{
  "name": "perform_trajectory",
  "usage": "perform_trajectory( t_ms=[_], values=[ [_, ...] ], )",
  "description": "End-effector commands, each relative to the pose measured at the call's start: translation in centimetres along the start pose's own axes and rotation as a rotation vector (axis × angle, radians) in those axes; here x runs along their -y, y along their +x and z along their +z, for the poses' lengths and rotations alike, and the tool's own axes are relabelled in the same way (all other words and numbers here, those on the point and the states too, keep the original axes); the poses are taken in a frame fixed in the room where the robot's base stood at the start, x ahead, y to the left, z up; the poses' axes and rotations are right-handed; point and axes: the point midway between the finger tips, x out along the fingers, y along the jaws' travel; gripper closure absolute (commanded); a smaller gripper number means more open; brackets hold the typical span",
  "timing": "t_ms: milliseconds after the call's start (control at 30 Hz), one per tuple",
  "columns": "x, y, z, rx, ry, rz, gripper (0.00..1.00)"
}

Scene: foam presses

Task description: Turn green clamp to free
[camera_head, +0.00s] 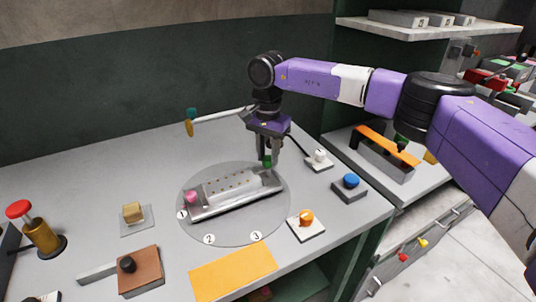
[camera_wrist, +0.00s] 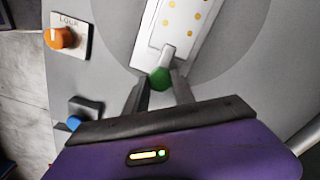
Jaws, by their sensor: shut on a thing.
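The green clamp (camera_head: 267,161) sits at the right end of a metal mould plate (camera_head: 231,187) that lies on a round grey turntable (camera_head: 212,239). In the wrist view the green clamp knob (camera_wrist: 160,79) lies between my fingertips, with a pale lever reaching from it onto the plate. My gripper (camera_head: 269,150) points down from above and is shut on the green clamp. It also shows in the wrist view (camera_wrist: 160,88). A pink knob (camera_head: 190,197) is at the plate's left end.
An orange knob on a base marked LOCK (camera_wrist: 62,38), a blue button (camera_head: 351,180) and a white knob (camera_head: 320,156) stand right of the turntable. A thin pale lever (camera_head: 215,117) stands behind. An orange pad (camera_head: 232,271) lies in front.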

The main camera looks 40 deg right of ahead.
Motion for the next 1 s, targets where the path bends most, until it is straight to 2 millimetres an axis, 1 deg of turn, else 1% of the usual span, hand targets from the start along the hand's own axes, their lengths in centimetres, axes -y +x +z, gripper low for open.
perform_trajectory(
  t_ms=[167, 367, 567, 1000],
  values=[
    [-0.01, -0.08, -0.03, 0.0, 0.023, 0.0, 1.0],
    [0.01, -0.15, -0.09, -0.002, 0.113, 0.0, 1.0],
    [0.01, -0.22, -0.1, -0.001, 0.271, 0.0, 1.0],
    [0.01, -0.26, -0.13, -0.002, 0.69, -0.001, 1.0]
  ],
)
